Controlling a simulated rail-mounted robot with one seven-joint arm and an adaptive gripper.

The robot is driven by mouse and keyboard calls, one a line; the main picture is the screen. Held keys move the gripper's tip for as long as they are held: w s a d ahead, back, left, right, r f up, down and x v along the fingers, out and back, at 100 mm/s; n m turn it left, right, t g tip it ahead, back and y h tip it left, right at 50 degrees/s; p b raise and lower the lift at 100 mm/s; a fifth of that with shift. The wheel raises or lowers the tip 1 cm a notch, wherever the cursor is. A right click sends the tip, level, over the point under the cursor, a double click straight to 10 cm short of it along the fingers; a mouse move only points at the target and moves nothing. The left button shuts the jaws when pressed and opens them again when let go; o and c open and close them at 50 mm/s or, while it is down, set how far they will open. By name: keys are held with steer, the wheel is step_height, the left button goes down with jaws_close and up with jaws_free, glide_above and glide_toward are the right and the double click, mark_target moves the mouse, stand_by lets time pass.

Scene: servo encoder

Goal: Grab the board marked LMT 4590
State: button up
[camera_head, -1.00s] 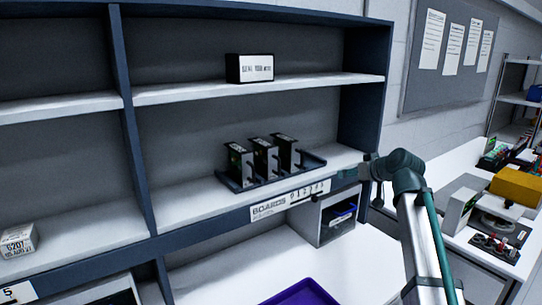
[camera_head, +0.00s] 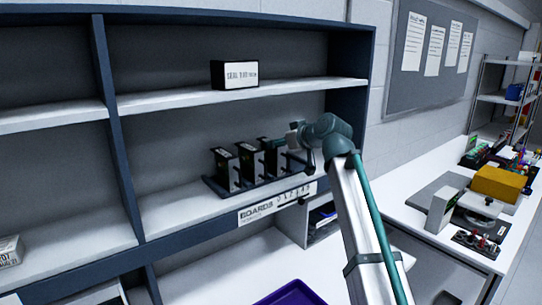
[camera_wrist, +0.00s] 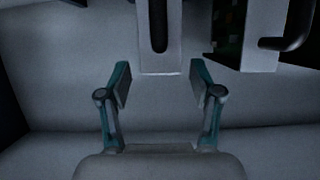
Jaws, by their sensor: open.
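Three upright boards with dark bodies and pale front plates stand side by side in a dark rack (camera_head: 210,187) on the middle shelf: a left board (camera_head: 224,168), a middle board (camera_head: 249,161) and a right board (camera_head: 273,157). Their markings are too small to read, so I cannot tell which is LMT 4590. My gripper (camera_wrist: 160,84) is open and empty. In the wrist view, a pale board front with a dark handle (camera_wrist: 158,25) lies just ahead, between the lines of the fingers. Another board with a handle (camera_wrist: 262,35) is to its right.
A strip labelled BOARDS (camera_head: 258,211) runs along the shelf edge below the rack. A white box (camera_head: 235,74) stands on the shelf above. A purple tray (camera_head: 298,293) lies on the bench below. The shelf left of the rack is clear.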

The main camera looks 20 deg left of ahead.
steer(key=p+x, duration=0.2)
steer(key=x, duration=0.3)
steer(key=shift+f, duration=0.15)
jaws_close()
